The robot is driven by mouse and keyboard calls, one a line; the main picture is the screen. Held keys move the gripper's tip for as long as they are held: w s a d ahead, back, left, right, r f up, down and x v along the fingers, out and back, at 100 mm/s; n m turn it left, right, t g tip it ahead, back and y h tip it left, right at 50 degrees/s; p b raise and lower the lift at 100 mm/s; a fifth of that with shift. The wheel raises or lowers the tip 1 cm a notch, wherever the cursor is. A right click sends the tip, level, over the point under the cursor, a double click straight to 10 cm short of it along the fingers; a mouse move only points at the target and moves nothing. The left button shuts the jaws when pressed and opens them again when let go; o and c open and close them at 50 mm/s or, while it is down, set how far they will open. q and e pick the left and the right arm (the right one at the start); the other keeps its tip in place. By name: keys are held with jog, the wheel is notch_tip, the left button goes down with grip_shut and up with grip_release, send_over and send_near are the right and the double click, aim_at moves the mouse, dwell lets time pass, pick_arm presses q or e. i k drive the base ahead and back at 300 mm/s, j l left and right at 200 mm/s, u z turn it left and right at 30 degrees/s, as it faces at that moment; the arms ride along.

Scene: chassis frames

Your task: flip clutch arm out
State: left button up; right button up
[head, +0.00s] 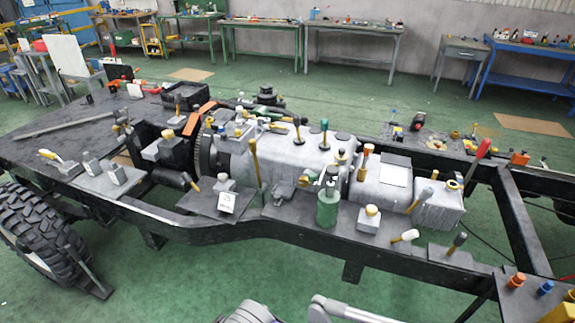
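A long black chassis frame (225,232) crosses the view and carries a grey engine and gearbox block (300,155). Several levers with coloured handles stand on it, and I cannot tell for sure which is the clutch arm. One upright lever with a tan handle (254,158) stands in front of the block, right of the ribbed dark ring (203,155). Neither gripper shows; only parts of my arms show at the bottom edge.
A green cylinder (327,208), a white-handled lever (405,236) and a dark-handled lever (457,242) stand along the near rail. A red-handled lever (480,156) rises at right. A large tyre (38,232) is at left. Green floor (190,285) before the frame is clear.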

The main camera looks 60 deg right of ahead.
aim_at(253, 143)
jog(key=z, duration=1.6)
jog(key=i+j+u, duration=0.65)
jog(key=i+l, duration=0.05)
jog(key=l, duration=0.05)
